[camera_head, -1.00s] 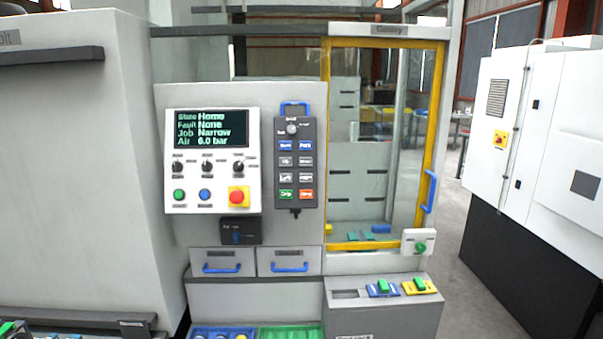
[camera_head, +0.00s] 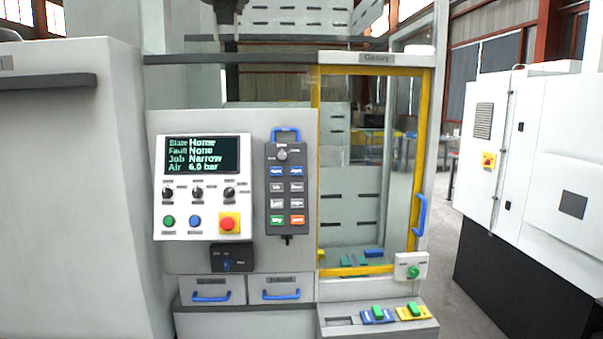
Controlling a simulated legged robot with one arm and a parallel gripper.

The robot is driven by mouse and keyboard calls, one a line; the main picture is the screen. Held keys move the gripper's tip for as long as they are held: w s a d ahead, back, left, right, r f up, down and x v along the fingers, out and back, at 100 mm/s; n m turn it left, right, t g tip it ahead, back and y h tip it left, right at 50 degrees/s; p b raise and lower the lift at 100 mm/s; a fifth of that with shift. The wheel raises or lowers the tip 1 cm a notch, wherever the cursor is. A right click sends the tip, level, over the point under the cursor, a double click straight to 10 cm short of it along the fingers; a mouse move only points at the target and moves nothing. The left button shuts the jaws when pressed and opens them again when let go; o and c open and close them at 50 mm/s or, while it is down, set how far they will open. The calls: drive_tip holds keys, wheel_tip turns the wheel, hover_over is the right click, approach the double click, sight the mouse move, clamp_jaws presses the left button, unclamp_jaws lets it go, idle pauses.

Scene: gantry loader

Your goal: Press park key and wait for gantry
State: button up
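A dark handheld pendant (camera_head: 286,190) with a blue top handle hangs on the grey panel. It has a selector at its top and rows of blue, grey, green and orange keys; the key labels are too blurred to read surely. Left of it, the control panel (camera_head: 202,212) has a screen (camera_head: 203,155) reading State Home, Fault None, Job Narrow, Air 6.0 bar. The gantry enclosure (camera_head: 371,72) has a yellow-framed glass door that appears closed. Part of a dark vertical mechanism (camera_head: 228,15) shows above the panel. My gripper is not in view.
Two drawers (camera_head: 212,290) with blue handles sit below the panel. A grey ledge (camera_head: 375,325) holds blue and yellow blocks with green tops. A white machine (camera_head: 530,170) stands at right. Open floor (camera_head: 440,285) shows between the machines.

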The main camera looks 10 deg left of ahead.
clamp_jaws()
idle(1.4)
